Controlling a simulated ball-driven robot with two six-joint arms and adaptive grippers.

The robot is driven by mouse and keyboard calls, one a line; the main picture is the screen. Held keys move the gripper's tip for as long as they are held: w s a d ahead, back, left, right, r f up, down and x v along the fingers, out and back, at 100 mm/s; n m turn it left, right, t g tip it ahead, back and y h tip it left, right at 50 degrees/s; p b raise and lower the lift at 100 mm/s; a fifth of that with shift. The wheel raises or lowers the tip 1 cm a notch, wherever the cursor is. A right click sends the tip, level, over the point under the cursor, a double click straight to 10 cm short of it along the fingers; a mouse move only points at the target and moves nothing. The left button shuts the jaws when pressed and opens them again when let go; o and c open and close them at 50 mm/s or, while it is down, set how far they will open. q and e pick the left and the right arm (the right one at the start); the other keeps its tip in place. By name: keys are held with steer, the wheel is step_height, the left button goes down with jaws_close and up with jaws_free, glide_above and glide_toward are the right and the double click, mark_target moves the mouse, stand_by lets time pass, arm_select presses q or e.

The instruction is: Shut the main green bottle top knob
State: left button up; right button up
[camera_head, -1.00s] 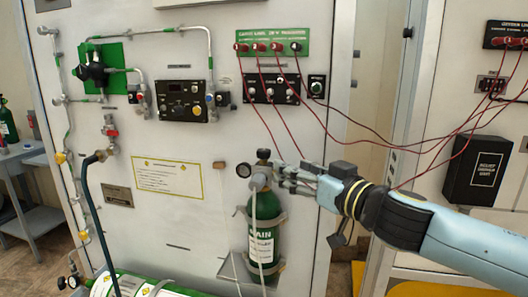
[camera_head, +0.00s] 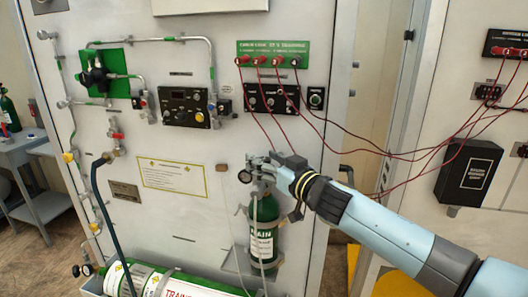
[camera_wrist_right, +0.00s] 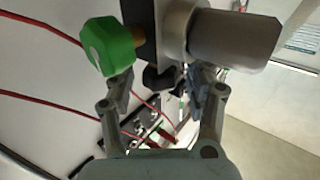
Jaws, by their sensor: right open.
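The main green bottle (camera_head: 264,212) hangs upright on the white panel, with a white label. Its top knob is hidden behind my right gripper in the head view. My right gripper (camera_head: 262,160) is at the bottle's valve, coming in from the right. In the right wrist view, my right gripper (camera_wrist_right: 160,82) is open, with a finger on each side of a dark knob (camera_wrist_right: 158,77) below the valve body. I cannot tell whether the fingers touch it. A green knob (camera_wrist_right: 107,45) and a grey cylinder (camera_wrist_right: 235,40) stick out to either side. My left gripper is not in view.
A small gauge (camera_head: 245,176) sits left of the valve. Red cables (camera_head: 350,130) hang in front of the panel, above my right arm. A large green cylinder (camera_head: 140,276) lies at the panel's foot. A black box (camera_head: 468,172) is on the right-hand panel.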

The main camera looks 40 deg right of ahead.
steer(key=shift+w, duration=0.25)
